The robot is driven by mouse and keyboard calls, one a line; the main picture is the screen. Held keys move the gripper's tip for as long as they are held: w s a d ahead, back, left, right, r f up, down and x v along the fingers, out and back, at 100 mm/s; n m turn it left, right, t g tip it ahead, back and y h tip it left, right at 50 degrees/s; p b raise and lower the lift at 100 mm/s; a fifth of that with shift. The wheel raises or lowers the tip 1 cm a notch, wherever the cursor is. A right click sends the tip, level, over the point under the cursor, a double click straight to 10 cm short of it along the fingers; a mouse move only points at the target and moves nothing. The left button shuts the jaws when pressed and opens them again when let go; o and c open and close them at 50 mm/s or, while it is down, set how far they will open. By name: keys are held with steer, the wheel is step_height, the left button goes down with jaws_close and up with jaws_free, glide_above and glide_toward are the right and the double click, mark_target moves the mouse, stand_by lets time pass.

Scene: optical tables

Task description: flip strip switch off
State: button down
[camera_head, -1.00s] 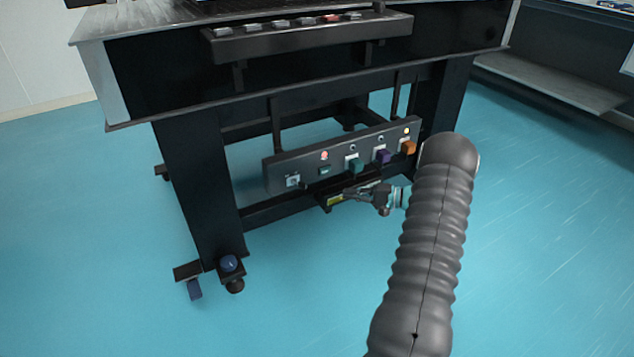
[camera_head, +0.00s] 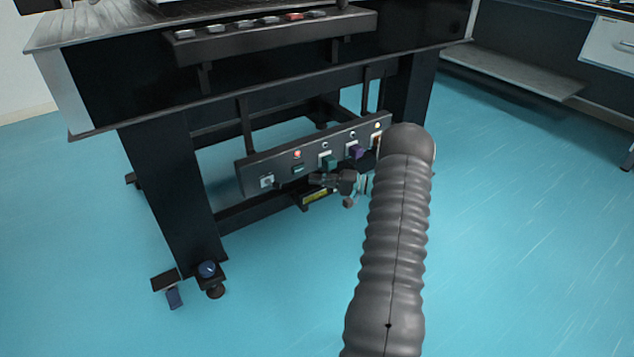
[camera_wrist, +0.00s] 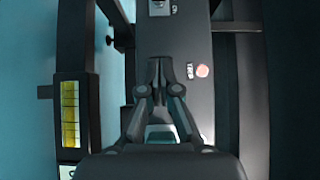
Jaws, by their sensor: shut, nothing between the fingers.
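My gripper (camera_head: 312,179) is shut and empty, in front of the strip, just below and to the right of the switch. In the wrist view its fingertips (camera_wrist: 158,64) are left of the switch, over the strip's face; contact cannot be told.
A teal plug (camera_head: 329,162) and purple plug (camera_head: 355,151) stick out near my gripper; an orange one is mostly hidden by my arm. An empty socket (camera_head: 266,181) is at the strip's left end. A yellow-labelled black box (camera_head: 318,196) lies below. Table legs (camera_head: 170,200) flank the strip.

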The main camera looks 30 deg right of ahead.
mark_target(277, 185)
steer(key=x, duration=0.6)
steer(key=shift+w+a+f, duration=0.1)
steer(key=shift+w+a, duration=0.1)
steer(key=shift+a, duration=0.1)
steer(key=s+a, duration=0.2)
steer(key=a, duration=0.1)
steer(key=shift+s+a, duration=0.1)
